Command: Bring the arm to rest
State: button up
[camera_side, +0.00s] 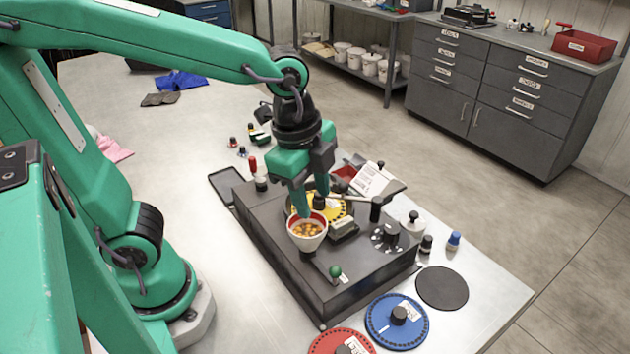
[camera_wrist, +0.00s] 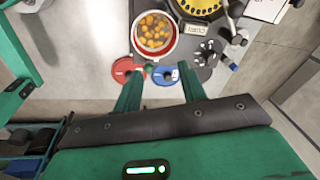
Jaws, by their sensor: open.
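My arm is green, and my gripper (camera_side: 313,200) points down above the seed meter, a dark box (camera_side: 285,262) on the table. Its fingers are apart with nothing seen between them. In the wrist view my gripper (camera_wrist: 160,82) also shows two spread fingers. A white cup with a red rim (camera_side: 307,232) holds orange and yellow seeds, close under the fingertips in the side view. It shows at the top of the wrist view (camera_wrist: 155,33). A yellow disc (camera_side: 335,210) sits on the box behind the cup, partly hidden by my gripper.
A blue disc (camera_side: 397,321), a red disc (camera_side: 342,343) and a black round pad (camera_side: 442,288) lie near the table's front right. A green knob (camera_side: 335,271) and a dark dial (camera_side: 391,232) stand on the box. The table (camera_side: 200,150) left of the box is mostly clear.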

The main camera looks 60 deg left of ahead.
jog(key=s+a+r+n+t, duration=0.1)
jog(key=s+a+n+t, duration=0.1)
jog(key=a+n, duration=0.3)
jog(key=s+a+r+n+t, duration=0.1)
jog(key=a+n, duration=0.3)
jog(key=n, duration=0.4)
jog(key=shift+s+a+r+n+t+y, duration=0.3)
jog(key=shift+s+a+n+t, duration=0.1)
jog(key=shift+s, duration=0.15)
